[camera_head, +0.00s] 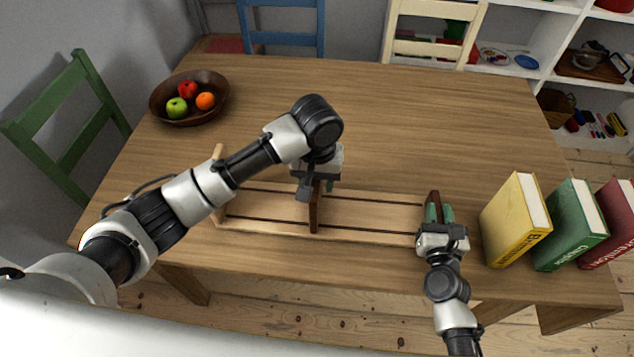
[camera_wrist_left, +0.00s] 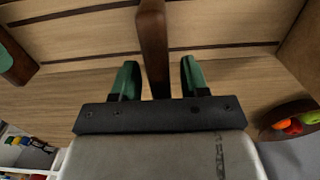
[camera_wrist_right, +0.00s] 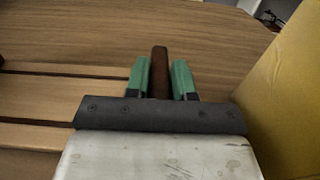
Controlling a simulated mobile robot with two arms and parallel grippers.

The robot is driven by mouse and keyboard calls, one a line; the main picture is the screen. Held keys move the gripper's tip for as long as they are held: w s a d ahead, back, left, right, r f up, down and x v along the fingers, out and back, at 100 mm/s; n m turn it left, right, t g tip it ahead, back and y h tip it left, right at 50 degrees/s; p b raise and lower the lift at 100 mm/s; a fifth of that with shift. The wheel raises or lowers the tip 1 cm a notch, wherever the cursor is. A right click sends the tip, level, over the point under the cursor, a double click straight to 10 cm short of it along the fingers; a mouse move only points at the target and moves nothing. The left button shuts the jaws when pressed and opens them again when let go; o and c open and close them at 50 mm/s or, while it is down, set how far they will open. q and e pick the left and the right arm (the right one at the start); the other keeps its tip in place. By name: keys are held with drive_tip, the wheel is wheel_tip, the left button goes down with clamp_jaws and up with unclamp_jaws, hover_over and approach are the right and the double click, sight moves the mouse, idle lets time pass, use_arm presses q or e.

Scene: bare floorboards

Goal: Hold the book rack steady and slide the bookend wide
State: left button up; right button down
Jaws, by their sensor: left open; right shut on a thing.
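The light wood book rack (camera_head: 265,225) lies along the table's front edge, with dark slots along its length and a pale upright panel at its left end. A dark brown bookend (camera_head: 315,212) stands upright at the rack's middle; it also shows in the left wrist view (camera_wrist_left: 153,48). My left gripper (camera_head: 318,185) is open, its green fingers on either side of this bookend with gaps showing. My right gripper (camera_head: 438,214) is shut on the dark end panel (camera_head: 434,198) at the rack's right end; the panel stands between the fingers in the right wrist view (camera_wrist_right: 159,62).
Yellow (camera_head: 514,222), green (camera_head: 570,228) and red (camera_head: 612,225) books stand upright right of the rack, the yellow one close to my right gripper. A fruit bowl (camera_head: 160,110) sits at the back left. The table's back middle is clear. Chairs surround the table.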

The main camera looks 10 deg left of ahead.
use_arm(q)
wheel_tip(320, 180, up, 10)
drive_tip(key=shift+r, duration=0.2)
use_arm(e)
drive_tip(key=shift+d, duration=0.1)
drive_tip(key=c, duration=0.9)
unclamp_jaws()
